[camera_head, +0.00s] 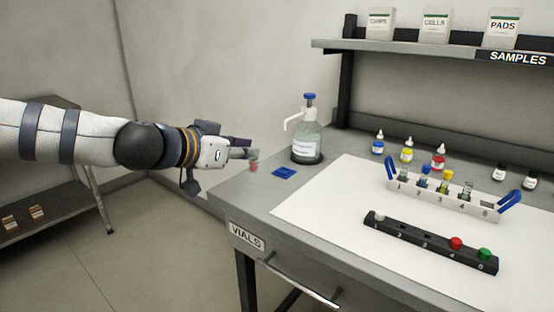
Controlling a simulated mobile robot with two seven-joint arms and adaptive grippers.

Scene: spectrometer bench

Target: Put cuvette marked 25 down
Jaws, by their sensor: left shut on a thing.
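My left gripper (246,154) reaches in from the left and is shut on a small, partly clear thing with red in it, likely the cuvette (254,167). The cuvette hangs below the fingertips, over or near the left back part of the bench. Its marking is too small to read, and I cannot tell whether it touches the bench. A small blue square piece (284,173) lies on the bench just right of it. A white rack (470,208) with numbered places holds several cuvettes on the right. My right gripper is not in view.
A dispenser bottle (306,140) with a blue top stands behind the blue piece. A black numbered rack (428,243) with white, red and green caps lies on the white mat (330,206). Dropper bottles (407,154) stand at the back. The mat's left part is clear.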

